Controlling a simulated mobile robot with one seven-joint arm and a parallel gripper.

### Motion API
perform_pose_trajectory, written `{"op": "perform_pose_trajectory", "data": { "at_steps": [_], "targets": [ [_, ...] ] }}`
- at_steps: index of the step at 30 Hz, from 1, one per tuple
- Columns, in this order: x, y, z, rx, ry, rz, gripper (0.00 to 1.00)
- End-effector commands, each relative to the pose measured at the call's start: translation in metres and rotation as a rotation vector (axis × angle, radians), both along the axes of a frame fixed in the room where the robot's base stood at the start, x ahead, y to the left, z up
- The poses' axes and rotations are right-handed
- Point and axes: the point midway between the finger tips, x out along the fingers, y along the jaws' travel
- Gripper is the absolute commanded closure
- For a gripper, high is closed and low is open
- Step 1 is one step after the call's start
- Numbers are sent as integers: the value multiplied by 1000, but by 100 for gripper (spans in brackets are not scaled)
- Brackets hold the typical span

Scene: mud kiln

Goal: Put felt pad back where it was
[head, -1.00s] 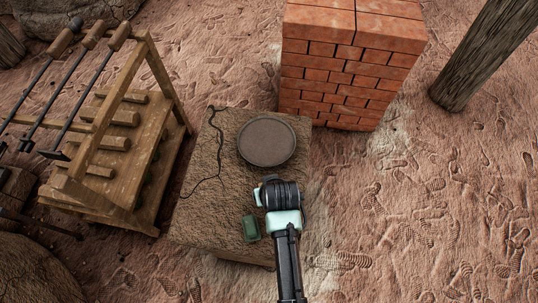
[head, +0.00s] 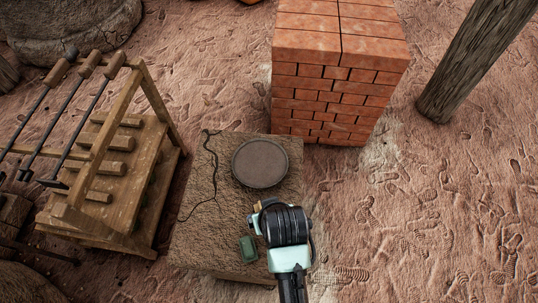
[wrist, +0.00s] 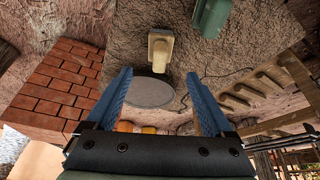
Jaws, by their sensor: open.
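A small tan block (wrist: 160,50) with a paler lower part stands on the stone slab (wrist: 250,45). It may be the felt pad, but I cannot be sure. In the head view only a bit of this block (head: 257,207) shows at the left of my gripper (head: 255,215). In the wrist view my gripper (wrist: 158,80) has its two blue fingers wide apart and empty, with the block beyond the tips, in line with the gap. A round grey disc (head: 260,163) lies flat on the slab (head: 200,235), beyond my gripper. A green block (head: 248,248) sits nearer the front.
A red brick stack (head: 335,85) stands behind the slab. A wooden rack (head: 125,165) with long-handled tools stands close at the left. A wooden post (head: 475,65) rises at the back right. Sandy ground at the right is clear.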

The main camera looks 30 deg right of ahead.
Motion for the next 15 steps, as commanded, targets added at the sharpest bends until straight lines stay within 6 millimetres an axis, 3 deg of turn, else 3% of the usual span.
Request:
{"op": "perform_pose_trajectory", "data": {
  "at_steps": [4,11,15],
  "targets": [
    [-6,1,13,0,0,0,13],
    [-7,1,15,0,1,0,13],
    [3,1,25,-11,-32,3,13]
  ]
}}
